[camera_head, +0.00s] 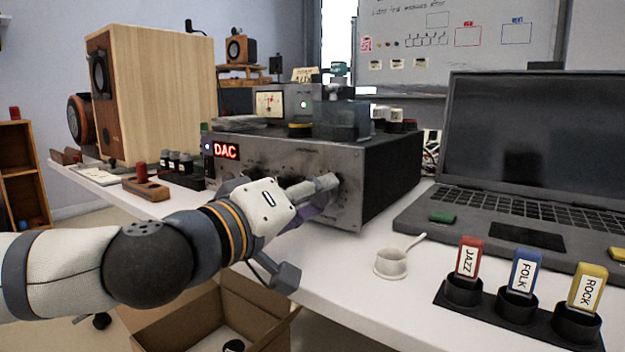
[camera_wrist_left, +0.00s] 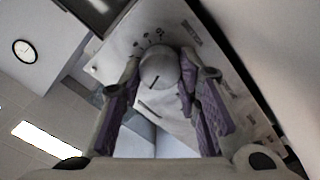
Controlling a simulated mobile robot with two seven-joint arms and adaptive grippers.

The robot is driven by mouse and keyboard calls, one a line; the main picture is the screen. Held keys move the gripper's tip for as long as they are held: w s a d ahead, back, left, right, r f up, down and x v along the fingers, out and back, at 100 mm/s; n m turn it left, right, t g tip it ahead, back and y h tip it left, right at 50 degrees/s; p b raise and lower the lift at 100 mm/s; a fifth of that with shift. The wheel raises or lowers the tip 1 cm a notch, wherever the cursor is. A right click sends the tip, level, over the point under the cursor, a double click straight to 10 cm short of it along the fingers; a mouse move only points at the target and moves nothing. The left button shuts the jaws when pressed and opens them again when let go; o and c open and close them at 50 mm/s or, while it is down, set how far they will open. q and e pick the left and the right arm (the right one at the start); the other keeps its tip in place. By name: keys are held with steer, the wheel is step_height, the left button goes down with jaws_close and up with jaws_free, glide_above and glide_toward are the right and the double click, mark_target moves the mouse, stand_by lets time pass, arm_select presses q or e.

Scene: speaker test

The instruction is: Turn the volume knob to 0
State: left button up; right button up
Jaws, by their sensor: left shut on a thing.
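The volume knob (camera_wrist_left: 160,68) is a round pale grey knob with a dark pointer line, seen on the front panel in the left wrist view. My left gripper (camera_head: 322,188) reaches the right part of the front of the grey amplifier (camera_head: 385,165), which has a lit red DAC display (camera_head: 226,151). In the left wrist view its purple-padded fingers (camera_wrist_left: 161,74) lie on both sides of the knob and are shut on it. In the head view the gripper hides the knob. I cannot read the scale marks around it. My right gripper is not in view.
A laptop (camera_head: 540,145) stands at the right. Labelled JAZZ (camera_head: 469,257), FOLK (camera_head: 525,270) and ROCK (camera_head: 587,287) blocks stand in dark cups in front of it. A small white cup (camera_head: 390,264) is near the amplifier. A wooden speaker (camera_head: 160,95) stands left; an open cardboard box (camera_head: 190,310) is below.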

arm_select(q)
steer(key=n+p, duration=0.1)
steer(key=n, duration=0.4)
steer(key=shift+n+p, duration=0.3)
steer(key=shift+p, duration=0.05)
steer(key=n, duration=0.5)
steer(key=shift+f+p, duration=0.2)
steer(key=shift+p, duration=0.2)
steer(key=n, duration=0.6)
steer(key=shift+f+n, duration=0.1)
steer(key=shift+n, duration=0.3)
steer(key=n, duration=0.6)
steer(key=shift+d, duration=0.1)
steer(key=o, duration=1.1)
steer(key=shift+o, duration=0.2)
steer(key=shift+s, duration=0.1)
